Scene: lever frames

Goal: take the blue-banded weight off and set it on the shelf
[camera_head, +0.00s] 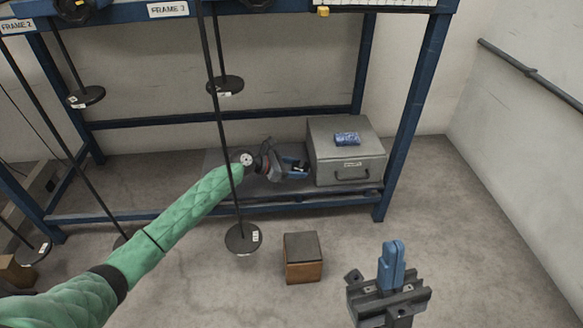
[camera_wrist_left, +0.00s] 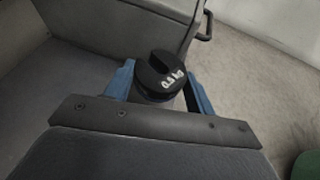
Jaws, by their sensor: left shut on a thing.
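My left gripper (camera_head: 298,168) is low inside the blue frame, just left of the grey box. In the left wrist view, the left gripper (camera_wrist_left: 160,92) is shut on a round black slotted weight (camera_wrist_left: 161,72) with white "0.5 kg" style lettering.
The grey box (camera_head: 345,165) with a front handle stands on the shelf, a small blue packet (camera_head: 347,138) on top. Rods with black discs (camera_head: 243,238) hang from the frame, one in front of my left arm. A brown block (camera_head: 303,258) stands on the floor.

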